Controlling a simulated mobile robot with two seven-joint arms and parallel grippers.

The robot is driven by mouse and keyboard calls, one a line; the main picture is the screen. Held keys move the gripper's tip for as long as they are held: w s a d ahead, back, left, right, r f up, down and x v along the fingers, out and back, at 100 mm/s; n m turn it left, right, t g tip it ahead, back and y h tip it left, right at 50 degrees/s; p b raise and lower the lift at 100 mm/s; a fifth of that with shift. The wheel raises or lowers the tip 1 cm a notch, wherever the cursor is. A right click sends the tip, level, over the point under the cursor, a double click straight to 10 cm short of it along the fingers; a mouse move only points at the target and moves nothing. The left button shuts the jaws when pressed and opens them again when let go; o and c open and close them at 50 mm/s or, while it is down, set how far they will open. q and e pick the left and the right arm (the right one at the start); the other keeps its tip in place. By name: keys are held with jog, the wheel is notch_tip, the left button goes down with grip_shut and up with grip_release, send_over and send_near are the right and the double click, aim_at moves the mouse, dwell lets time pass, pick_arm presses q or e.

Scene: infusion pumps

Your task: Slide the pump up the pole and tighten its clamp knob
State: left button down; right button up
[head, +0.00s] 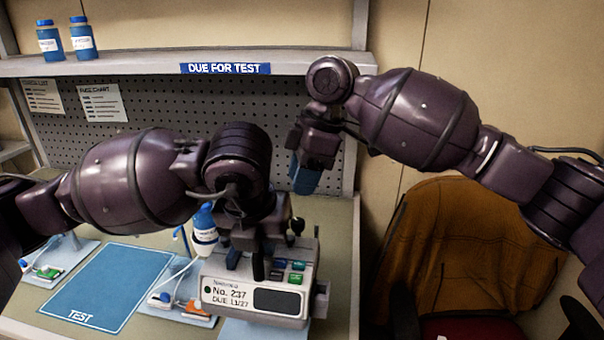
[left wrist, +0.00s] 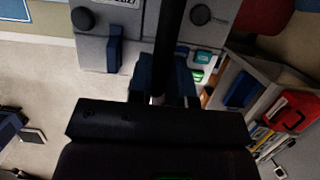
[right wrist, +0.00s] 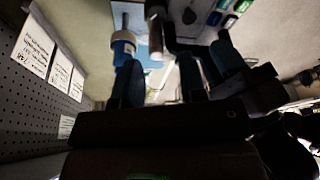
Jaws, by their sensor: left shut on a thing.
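A pale grey pump (head: 248,291) labelled No. 237 stands at the front of the bench, with coloured buttons and a dark screen. My left gripper (head: 246,262) is above its face. In the left wrist view the left gripper's blue fingers (left wrist: 165,88) are closed around a dark upright bar (left wrist: 170,35); which part it is I cannot tell. A black knob (head: 297,226) rises at the pump's back right. My right gripper (head: 306,178) is above and behind the pump, its fingers (right wrist: 158,82) apart and empty. I cannot clearly make out the pole or clamp knob.
A blue TEST mat (head: 105,288) lies clear left of the pump. A shelf (head: 140,64) overhangs the back. An orange-draped chair (head: 465,250) stands at right.

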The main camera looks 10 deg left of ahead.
aim_at(300, 220)
jog(key=shift+f, duration=3.9)
jog(key=shift+c, duration=0.4)
jog(key=c, duration=0.4)
